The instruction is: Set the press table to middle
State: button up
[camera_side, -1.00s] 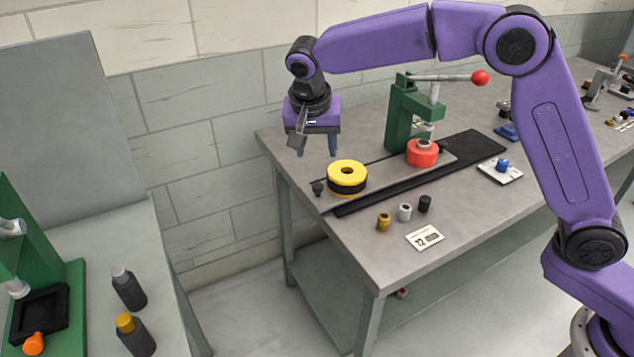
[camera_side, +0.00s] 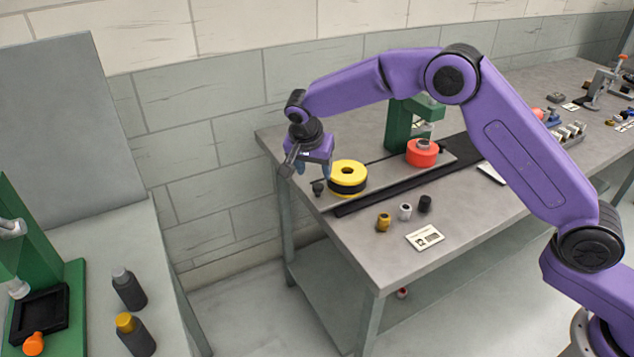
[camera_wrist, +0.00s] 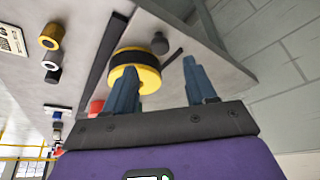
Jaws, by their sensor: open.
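The press table is a grey sliding plate (camera_side: 385,173) on the workbench, in front of the green press (camera_side: 397,130). A yellow-and-black ring (camera_side: 347,177) sits at its left and a red ring (camera_side: 422,153) sits under the press. A small dark knob (camera_side: 318,187) is at the plate's left end; it also shows in the wrist view (camera_wrist: 160,44). My gripper (camera_side: 311,170) is open and empty, above and just left of the yellow ring, close over the knob. In the wrist view the fingers (camera_wrist: 160,75) are apart, pointing toward the ring and knob.
A dark strip (camera_side: 372,198) runs along the plate's front. Several small cylinders (camera_side: 405,211) and a label card (camera_side: 425,238) lie nearer the front edge. My arm crosses over the press, hiding its lever. A second bench (camera_side: 110,225) with bottles stands left.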

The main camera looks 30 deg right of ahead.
aim_at(319, 185)
jog(key=x, duration=0.7)
jog(key=shift+r, duration=0.1)
jog(key=shift+c, duration=0.3)
grip_shut()
jog(key=shift+d, duration=0.1)
